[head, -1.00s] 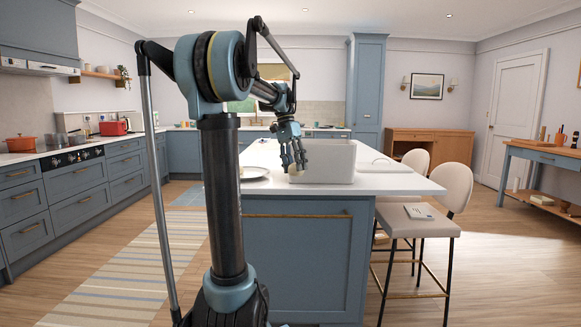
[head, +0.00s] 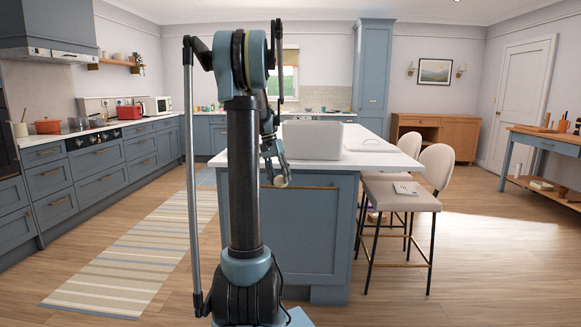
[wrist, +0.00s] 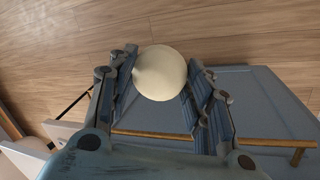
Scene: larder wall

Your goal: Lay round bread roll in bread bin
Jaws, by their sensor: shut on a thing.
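The round bread roll (wrist: 160,73) is a pale cream ball between the fingers of my gripper (wrist: 161,88) in the wrist view. My gripper is shut on it. In the head view my gripper (head: 275,172) hangs in front of the near end of the island, with the roll (head: 281,181) at its fingertips, below the worktop's edge. A pale grey, straight-sided box (head: 312,141), which looks like the bread bin, stands on the island behind and above the gripper. Its inside is hidden from this height.
The white island worktop (head: 385,161) carries a flat white slab (head: 369,145) right of the box. Two cream stools (head: 400,196) stand along the island's right side. A striped rug (head: 150,245) lies left. The wooden floor (head: 500,260) at right is clear.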

